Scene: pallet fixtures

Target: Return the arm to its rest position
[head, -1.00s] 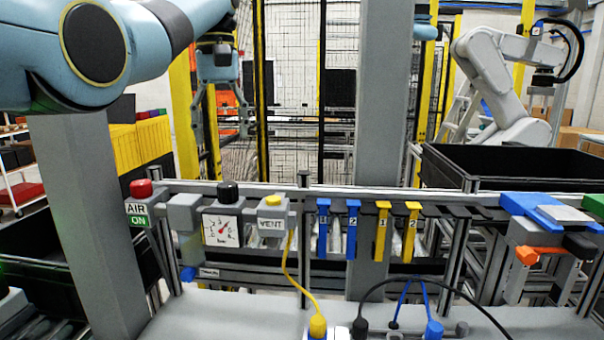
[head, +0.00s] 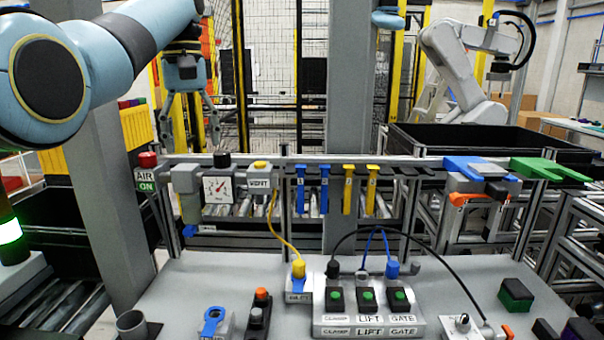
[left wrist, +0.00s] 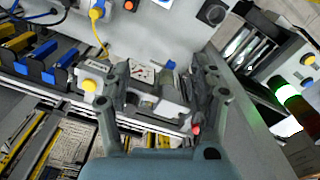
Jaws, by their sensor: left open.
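My left arm, light blue, comes in from the upper left of the head view. Its grey left gripper (head: 190,138) hangs with the fingers pointing down and spread apart, nothing between them. It appears above and behind the rail with the air gauge (head: 218,189). In the left wrist view the two fingers (left wrist: 162,75) are wide apart, and the gauge block (left wrist: 142,74) shows beyond and between them, not gripped. My right gripper is not in view.
A grey column (head: 108,180) stands beside the arm. The rail carries a VENT block (head: 259,176) and blue and yellow hanging tags (head: 324,190). The bench (head: 190,285) holds a button box (head: 366,322) with cables. A black bin (head: 480,145) and white robot (head: 465,65) stand behind.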

